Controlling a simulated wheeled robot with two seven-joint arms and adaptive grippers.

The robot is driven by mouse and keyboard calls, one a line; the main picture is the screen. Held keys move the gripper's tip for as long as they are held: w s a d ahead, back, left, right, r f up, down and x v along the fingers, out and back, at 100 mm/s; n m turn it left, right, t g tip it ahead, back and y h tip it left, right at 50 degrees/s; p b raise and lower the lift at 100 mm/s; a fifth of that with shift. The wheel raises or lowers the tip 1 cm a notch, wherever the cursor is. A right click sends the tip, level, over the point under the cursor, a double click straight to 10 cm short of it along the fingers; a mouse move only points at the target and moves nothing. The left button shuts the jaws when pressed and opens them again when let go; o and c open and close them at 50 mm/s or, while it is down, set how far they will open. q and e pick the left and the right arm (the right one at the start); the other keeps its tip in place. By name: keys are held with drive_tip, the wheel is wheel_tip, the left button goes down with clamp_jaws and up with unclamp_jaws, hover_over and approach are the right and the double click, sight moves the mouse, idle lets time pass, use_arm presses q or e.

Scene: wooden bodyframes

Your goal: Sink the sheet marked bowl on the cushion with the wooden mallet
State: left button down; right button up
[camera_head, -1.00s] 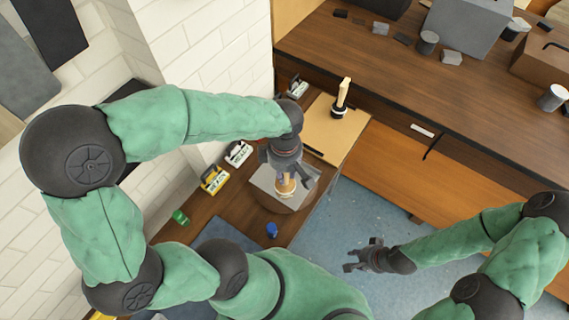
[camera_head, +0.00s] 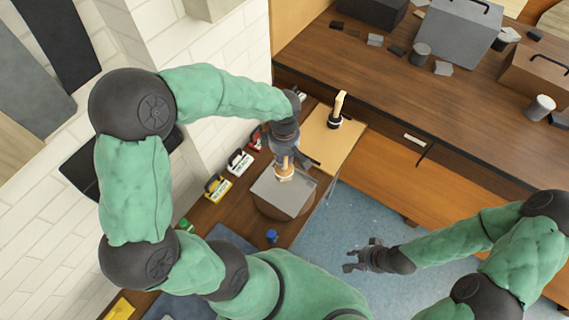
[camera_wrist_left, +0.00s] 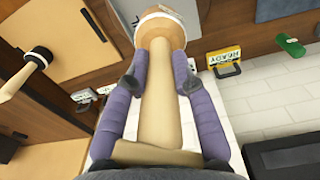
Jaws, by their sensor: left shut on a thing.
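My left gripper (camera_head: 284,150) is shut on the wooden mallet (camera_head: 285,171). In the left wrist view the pale handle (camera_wrist_left: 160,112) lies between the purple-grey fingers (camera_wrist_left: 160,75), with the round head at the top. In the head view the mallet head overlaps the back part of the grey square sheet (camera_head: 287,202). I cannot tell whether it touches. The sheet lies on a round brown cushion (camera_head: 279,216), mostly hidden beneath it. No bowl marking is readable. My right gripper (camera_head: 360,258) is open and empty over the blue floor, away from the bench.
A second dark-headed tool with a pale handle (camera_head: 338,108) stands on the tan board (camera_head: 327,140) behind the sheet. A small blue item (camera_head: 271,236) and a green one (camera_head: 185,225) sit nearer.

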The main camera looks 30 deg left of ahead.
use_arm(q)
drive_tip(key=shift+w+a, duration=0.35)
drive_tip(key=shift+w, duration=0.1)
drive_tip(key=shift+f+b, duration=0.65)
drive_tip(key=shift+f, duration=0.85)
